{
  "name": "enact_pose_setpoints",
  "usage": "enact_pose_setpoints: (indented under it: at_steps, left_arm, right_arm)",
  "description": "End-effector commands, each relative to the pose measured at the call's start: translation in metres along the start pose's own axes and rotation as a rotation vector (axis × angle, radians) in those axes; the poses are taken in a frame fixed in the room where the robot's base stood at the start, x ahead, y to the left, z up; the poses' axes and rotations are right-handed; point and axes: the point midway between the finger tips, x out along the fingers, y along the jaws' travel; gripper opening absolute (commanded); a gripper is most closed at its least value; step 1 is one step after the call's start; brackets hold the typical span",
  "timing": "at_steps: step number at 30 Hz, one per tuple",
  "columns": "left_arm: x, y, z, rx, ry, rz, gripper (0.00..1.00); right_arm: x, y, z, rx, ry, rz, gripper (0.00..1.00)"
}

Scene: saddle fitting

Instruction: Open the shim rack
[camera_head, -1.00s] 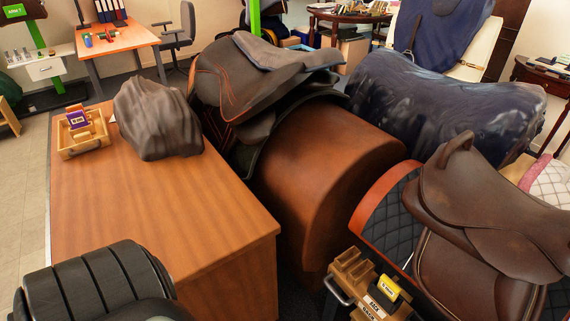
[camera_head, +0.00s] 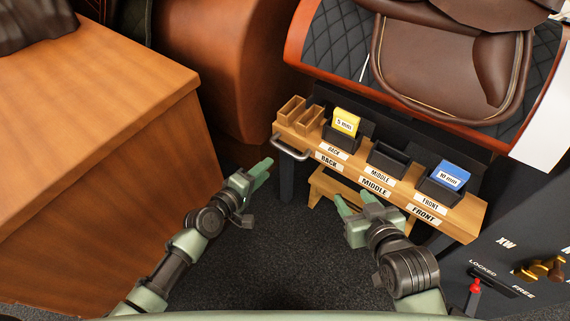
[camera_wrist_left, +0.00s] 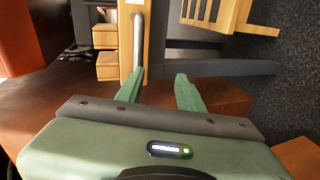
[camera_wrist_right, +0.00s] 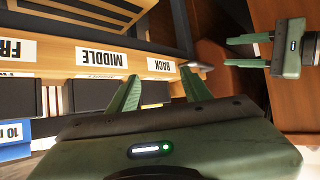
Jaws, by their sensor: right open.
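The shim rack (camera_head: 455,218) is a wooden rail with BACK, MIDDLE and FRONT labels. A metal bar handle (camera_head: 289,150) is on its left end and also shows in the left wrist view (camera_wrist_left: 138,45). A yellow 5 mm shim (camera_head: 345,121) stands in the back holder and a blue 10 mm shim (camera_head: 450,175) in the front holder. The middle holder (camera_head: 388,159) looks empty. My left gripper (camera_head: 264,172) is open and empty, just left of and below the handle. My right gripper (camera_head: 343,207) is open and empty, in front of the rack below its labels.
A wooden step stool (camera_head: 330,184) stands under the rack. A wooden cabinet (camera_head: 150,150) is at left. A dark panel at right has LOCKED and FREE marks and a red-knobbed lever (camera_head: 474,288). A brown saddle (camera_head: 450,60) sits behind the rack. Dark carpet (camera_head: 290,260) lies clear between my arms.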

Motion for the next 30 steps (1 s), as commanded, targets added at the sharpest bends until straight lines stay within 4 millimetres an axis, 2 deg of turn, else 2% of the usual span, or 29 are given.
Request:
enact_pose_setpoints:
  at_steps: [3, 7, 11, 18, 21, 24, 30]
  left_arm:
    - [0.006, 0.019, 0.006, -0.062, -0.025, 0.067, 0.37]
    - [0.010, 0.031, 0.008, -0.088, -0.036, 0.091, 0.37]
    - [0.025, 0.033, 0.009, -0.091, -0.036, 0.093, 0.37]
    - [0.061, 0.036, 0.010, -0.089, -0.036, 0.091, 0.37]
    - [0.071, 0.036, 0.010, -0.088, -0.035, 0.090, 0.37]
    - [0.078, 0.037, 0.010, -0.088, -0.035, 0.090, 0.37]
    - [0.083, 0.038, 0.010, -0.087, -0.035, 0.089, 0.37]
  right_arm:
    - [-0.014, 0.000, -0.016, 0.000, 0.055, 0.000, 0.49]
    - [-0.021, -0.001, -0.029, 0.000, 0.094, -0.001, 0.49]
    - [-0.021, -0.003, -0.046, -0.001, 0.171, -0.005, 0.49]
    - [-0.026, -0.009, -0.088, 0.000, 0.390, -0.018, 0.49]
    - [-0.031, -0.011, -0.104, 0.001, 0.471, -0.023, 0.49]
    - [-0.035, -0.012, -0.115, 0.002, 0.529, -0.027, 0.49]
    - [-0.040, -0.013, -0.124, 0.002, 0.577, -0.030, 0.49]
